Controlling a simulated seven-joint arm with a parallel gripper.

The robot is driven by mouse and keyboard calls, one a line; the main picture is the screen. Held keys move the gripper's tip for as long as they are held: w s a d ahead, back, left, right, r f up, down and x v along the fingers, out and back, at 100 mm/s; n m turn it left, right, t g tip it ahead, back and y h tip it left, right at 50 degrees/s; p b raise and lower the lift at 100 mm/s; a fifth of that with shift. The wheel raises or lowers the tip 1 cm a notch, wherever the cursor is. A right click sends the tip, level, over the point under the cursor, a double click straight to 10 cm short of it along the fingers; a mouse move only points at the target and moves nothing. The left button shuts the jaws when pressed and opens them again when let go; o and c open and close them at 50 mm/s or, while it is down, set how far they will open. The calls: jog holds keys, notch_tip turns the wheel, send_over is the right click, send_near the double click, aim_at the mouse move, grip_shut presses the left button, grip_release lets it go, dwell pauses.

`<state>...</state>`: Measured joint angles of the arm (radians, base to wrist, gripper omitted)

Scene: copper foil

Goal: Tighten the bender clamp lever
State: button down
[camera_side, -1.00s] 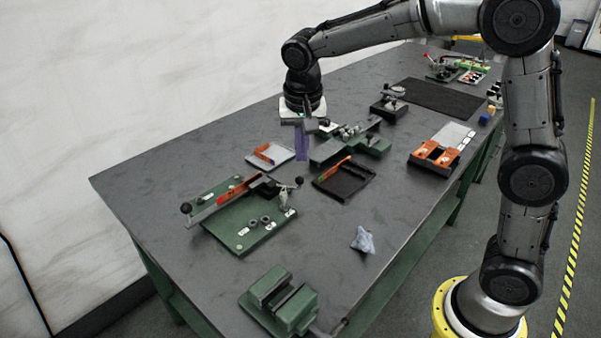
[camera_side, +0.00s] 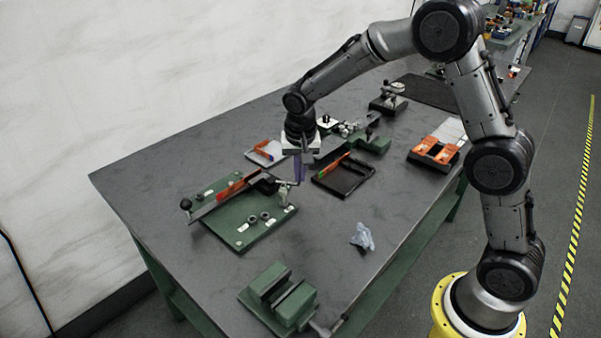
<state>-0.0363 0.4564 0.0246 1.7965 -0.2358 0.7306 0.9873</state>
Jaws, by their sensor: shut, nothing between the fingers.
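The bender is a green plate (camera_side: 243,232) at the left of the bench, with a long grey bar across it, an orange strip (camera_side: 236,185) and a black ball knob (camera_side: 186,204) at the bar's near end. What looks like its clamp lever (camera_side: 283,192) stands at the plate's right end, small and partly hidden by my gripper. My gripper (camera_side: 298,180) points down with shut purple fingers, right at this lever end. I cannot tell whether the fingertips touch the lever.
A black tray (camera_side: 358,185) with a green-and-orange tool lies just right of my gripper. A white tray (camera_side: 258,157) is behind. A green vise (camera_side: 295,303) stands in front, and a crumpled grey-blue cloth (camera_side: 362,236) lies on bare bench. An orange-and-black fixture (camera_side: 436,151) is at right.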

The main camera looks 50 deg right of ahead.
jog(key=shift+w+d+n, duration=0.15)
jog(key=shift+d+n, duration=0.3)
jog(key=shift+n, duration=0.15)
dwell(0.4)
jog(key=w+d+n+y, duration=0.2)
jog(key=w+d+n, duration=0.3)
jog(key=n, duration=0.4)
jog(key=shift+w+d+n+t, duration=0.25)
jog(key=shift+w+n+t, duration=0.05)
jog(key=shift+n+t, duration=0.1)
dwell(0.5)
dwell(0.4)
jog(key=s+d+r, duration=0.1)
jog(key=s+r, duration=0.4)
jog(key=r, duration=0.6)
jog(key=shift+s+d+r, duration=0.15)
jog(key=shift+s+d, duration=0.1)
jog(key=shift+d, duration=0.05)
